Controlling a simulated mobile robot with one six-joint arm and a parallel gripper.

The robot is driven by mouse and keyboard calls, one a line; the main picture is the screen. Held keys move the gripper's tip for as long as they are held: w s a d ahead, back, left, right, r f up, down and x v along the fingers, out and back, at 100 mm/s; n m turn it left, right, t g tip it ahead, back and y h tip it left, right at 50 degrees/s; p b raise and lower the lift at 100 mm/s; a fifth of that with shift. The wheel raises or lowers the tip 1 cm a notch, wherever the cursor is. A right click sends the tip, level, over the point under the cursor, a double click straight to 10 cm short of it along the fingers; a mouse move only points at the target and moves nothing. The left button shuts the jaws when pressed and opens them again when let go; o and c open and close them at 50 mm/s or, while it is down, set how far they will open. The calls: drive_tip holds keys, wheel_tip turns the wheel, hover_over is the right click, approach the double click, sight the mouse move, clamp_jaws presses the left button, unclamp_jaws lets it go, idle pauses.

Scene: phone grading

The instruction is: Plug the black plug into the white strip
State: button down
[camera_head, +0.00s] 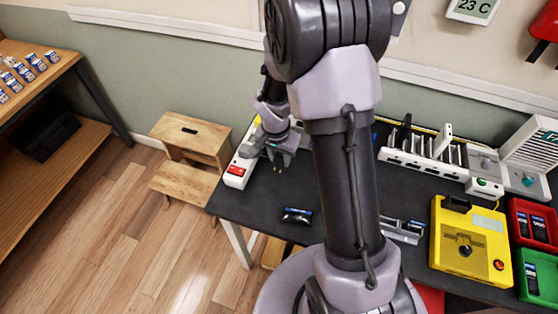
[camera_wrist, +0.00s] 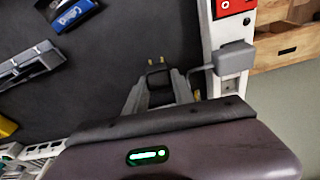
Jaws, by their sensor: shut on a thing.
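The white strip (camera_head: 240,162) lies along the table's left end, with a red switch (camera_head: 236,170) at its near end. In the wrist view the strip (camera_wrist: 229,88) runs up the right side, and a grey plug (camera_wrist: 233,57) sits on it. My gripper (camera_head: 277,160) is just right of the strip. In the wrist view my gripper (camera_wrist: 158,85) is shut on the black plug (camera_wrist: 159,78), whose two metal prongs point away from my wrist, over the dark tabletop. The plug is apart from the strip. Its dark body is hard to make out.
A dark phone (camera_head: 297,215) lies on the table (camera_head: 260,205) near its front edge. A grey holder (camera_head: 403,230), a yellow box (camera_head: 470,243), and red (camera_head: 533,225) and green (camera_head: 537,276) bins are at the right. A wooden step stool (camera_head: 190,130) stands left of the table.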

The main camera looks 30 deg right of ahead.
sight(279, 162)
drive_tip(key=f, duration=0.1)
drive_tip(key=f+b, duration=0.2)
drive_tip(key=shift+w+f, duration=0.25)
drive_tip(key=shift+f, duration=0.05)
drive_tip(key=shift+r, duration=0.25)
drive_tip(key=shift+f, duration=0.25)
drive_tip(key=c, duration=1.1)
unclamp_jaws()
drive_tip(key=shift+o, duration=0.2)
